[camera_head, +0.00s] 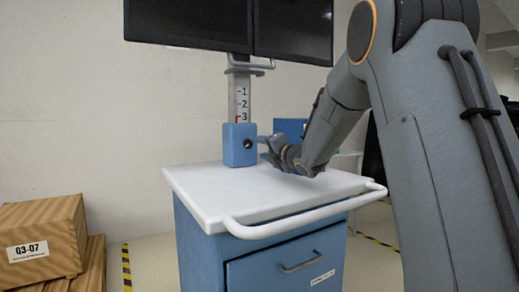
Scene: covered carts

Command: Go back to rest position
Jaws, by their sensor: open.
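My grey arm comes in from the right and reaches down to the cart. My gripper (264,144) is at the right side of the blue block (238,152) at the foot of the post; it is open, with its fingers small and partly hidden. I cannot tell whether it touches the block. A dark round knob (248,144) shows on the block's face. The post (240,90) carries a scale marked 1, 2, 3, with a red mark by the 3.
The blue cart (285,265) has a white top (205,185), mostly bare, and a white front rail (300,212). Dark monitors (190,22) hang above on the post. Yellow-black tape (126,268) marks the floor.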

